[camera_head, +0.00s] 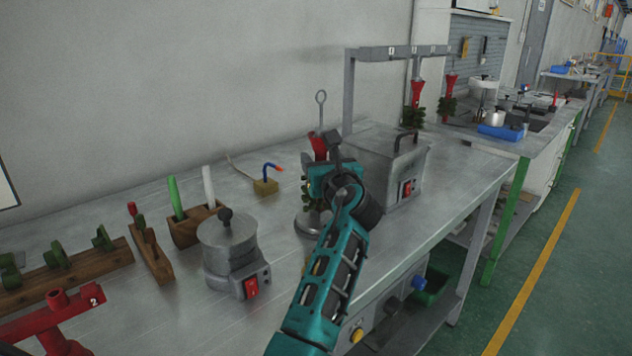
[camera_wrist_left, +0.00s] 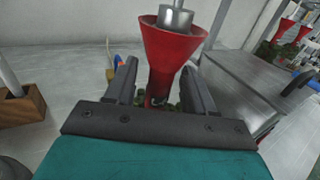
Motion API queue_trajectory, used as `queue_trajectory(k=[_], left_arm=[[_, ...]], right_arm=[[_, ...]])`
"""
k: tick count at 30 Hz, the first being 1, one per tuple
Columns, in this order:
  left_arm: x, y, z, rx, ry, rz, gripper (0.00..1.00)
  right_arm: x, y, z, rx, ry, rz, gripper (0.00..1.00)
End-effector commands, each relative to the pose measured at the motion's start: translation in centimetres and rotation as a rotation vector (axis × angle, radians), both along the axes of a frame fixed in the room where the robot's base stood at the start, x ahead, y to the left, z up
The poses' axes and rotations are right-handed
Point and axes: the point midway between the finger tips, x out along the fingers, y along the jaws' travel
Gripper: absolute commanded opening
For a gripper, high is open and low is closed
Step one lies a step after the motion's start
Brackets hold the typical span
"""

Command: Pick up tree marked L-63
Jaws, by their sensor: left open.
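A wax tree with a red funnel-shaped base (camera_head: 318,146) and dark green branches stands on a round metal stand (camera_head: 308,224), under a rod with a ring on top. My left gripper (camera_head: 328,158) is at this tree and hides much of it. In the left wrist view the red funnel (camera_wrist_left: 172,48) sits between the two open fingers of my left gripper (camera_wrist_left: 160,72), with a metal cylinder (camera_wrist_left: 175,18) in its mouth. I cannot read an L-63 mark. Two similar red-and-green trees hang at the rack, one (camera_head: 416,94) left of the other (camera_head: 448,88). My right gripper is not in view.
A grey metal rack (camera_head: 390,53) and a box with a red switch (camera_head: 385,160) stand right of the stand. A round pot (camera_head: 228,240), wooden holders (camera_head: 150,252) and a small soldering tool (camera_head: 265,186) are left. The bench's front right is clear.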

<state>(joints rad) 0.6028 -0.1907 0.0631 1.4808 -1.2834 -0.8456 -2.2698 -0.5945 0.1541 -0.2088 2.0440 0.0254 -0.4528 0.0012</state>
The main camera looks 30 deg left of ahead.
Motion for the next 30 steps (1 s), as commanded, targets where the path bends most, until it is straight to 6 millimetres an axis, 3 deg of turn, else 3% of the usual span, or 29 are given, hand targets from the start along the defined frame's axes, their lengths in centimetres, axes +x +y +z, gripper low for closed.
queue_trajectory(k=[12,30], left_arm=[[-0.05,-0.23,0.03,-0.001,-0.001,0.0,0.54],[-0.05,-0.2,0.0,-0.001,-0.001,0.0,0.0]], right_arm=[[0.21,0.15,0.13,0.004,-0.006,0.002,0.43],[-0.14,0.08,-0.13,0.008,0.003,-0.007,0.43]])
